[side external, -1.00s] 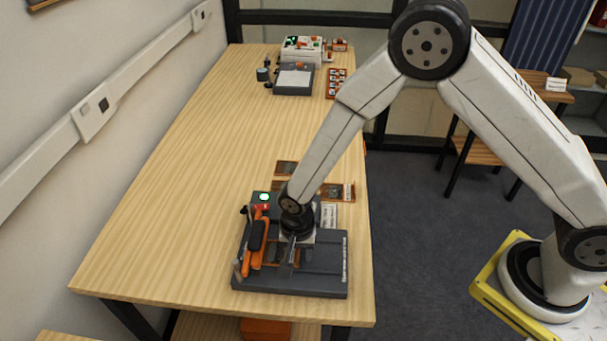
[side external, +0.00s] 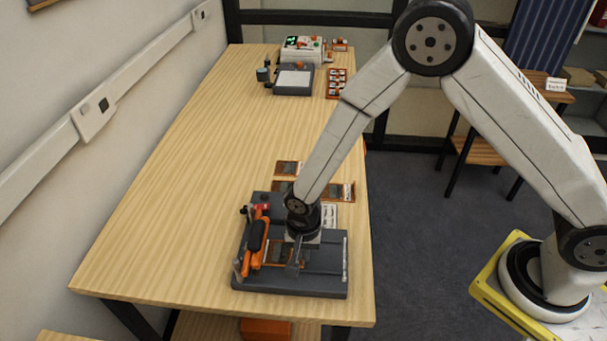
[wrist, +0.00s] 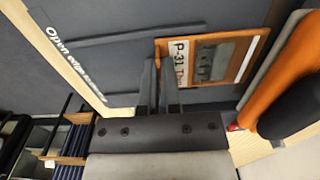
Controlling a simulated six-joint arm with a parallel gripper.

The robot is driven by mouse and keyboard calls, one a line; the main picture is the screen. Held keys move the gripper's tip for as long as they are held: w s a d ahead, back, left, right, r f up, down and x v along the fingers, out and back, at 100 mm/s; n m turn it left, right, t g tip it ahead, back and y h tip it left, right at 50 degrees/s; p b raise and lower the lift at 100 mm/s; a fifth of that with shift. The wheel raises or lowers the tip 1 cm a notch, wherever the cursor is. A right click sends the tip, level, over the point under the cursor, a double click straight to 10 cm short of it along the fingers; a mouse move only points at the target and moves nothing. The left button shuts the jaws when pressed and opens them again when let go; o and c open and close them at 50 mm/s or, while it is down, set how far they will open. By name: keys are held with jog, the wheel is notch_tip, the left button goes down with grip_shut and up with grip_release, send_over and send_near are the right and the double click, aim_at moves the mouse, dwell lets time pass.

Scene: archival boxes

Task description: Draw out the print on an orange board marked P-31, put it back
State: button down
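The print on the orange board marked P-31 (wrist: 225,62) lies flat on a dark grey fixture (side external: 330,283). In the side view the board (side external: 278,252) shows partly, left of my gripper (side external: 296,262). In the wrist view the fingertips of my gripper (wrist: 157,62) are a small distance apart. They are at the board's left edge, beside its white P-31 label. Whether they pinch that edge I cannot tell. An orange lever with a black grip (side external: 256,240) lies along the fixture's left side. A small red lamp or button (side external: 264,204) is at the fixture's back left.
The fixture carries "Open edge" lettering (wrist: 75,62) on its right side. More small orange-framed prints (side external: 340,191) lie behind the fixture. A second station (side external: 294,80) stands at the table's far end. The middle of the wooden table (side external: 210,150) is clear.

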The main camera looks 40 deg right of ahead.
aim_at(328, 263)
jog(key=shift+s+d, duration=1.9)
jog(key=c, duration=0.7)
grip_release()
jog(key=shift+c, duration=0.2)
jog(key=shift+r, duration=0.15)
notch_tip(328, 263, up, 8)
jog(key=shift+f, duration=0.2)
